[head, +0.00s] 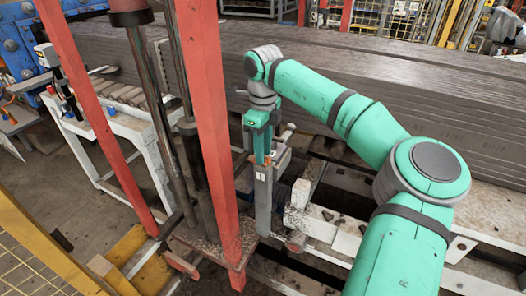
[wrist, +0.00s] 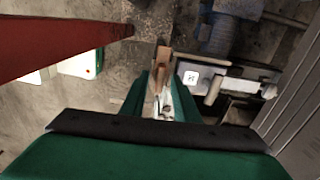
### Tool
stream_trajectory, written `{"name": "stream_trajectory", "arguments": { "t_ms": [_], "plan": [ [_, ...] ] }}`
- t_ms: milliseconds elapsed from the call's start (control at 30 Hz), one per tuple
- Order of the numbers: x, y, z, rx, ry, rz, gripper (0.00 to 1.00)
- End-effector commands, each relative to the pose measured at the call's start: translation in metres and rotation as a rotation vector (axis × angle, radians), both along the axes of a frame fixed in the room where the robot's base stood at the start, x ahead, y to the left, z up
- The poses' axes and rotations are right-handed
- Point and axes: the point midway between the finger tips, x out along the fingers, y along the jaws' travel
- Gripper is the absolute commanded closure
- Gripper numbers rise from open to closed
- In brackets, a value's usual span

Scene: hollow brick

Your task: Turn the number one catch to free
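A grey upright post (head: 263,205) with a white number-one label stands under my gripper (head: 262,150) in the head view. My gripper points down at the top of this post. In the wrist view a small white label plate (wrist: 190,77) lies just right of my gripper (wrist: 161,85). A short pale round bar (wrist: 213,89), possibly a catch handle, sticks out to the right of the label. A narrow tan piece (wrist: 163,60) shows at the fingertips. I cannot tell whether it is part of the fingers or held between them. The catch's position is unclear.
A red upright frame (head: 208,120) stands close left of my gripper, and its red beam (wrist: 60,35) crosses the wrist view's upper left. A long stack of grey boards (head: 420,110) lies behind. A white bench (head: 120,135) stands left. Yellow rails (head: 35,245) are at the lower left.

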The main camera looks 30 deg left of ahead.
Motion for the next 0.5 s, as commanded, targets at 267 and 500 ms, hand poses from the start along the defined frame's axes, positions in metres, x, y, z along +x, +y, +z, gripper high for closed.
{"name": "stream_trajectory", "arguments": {
  "t_ms": [267,500],
  "plan": [
    [0.001,0.000,0.047,0.001,-0.004,0.000,0.72],
    [0.000,0.001,0.086,0.001,-0.003,0.001,0.72]
  ]
}}
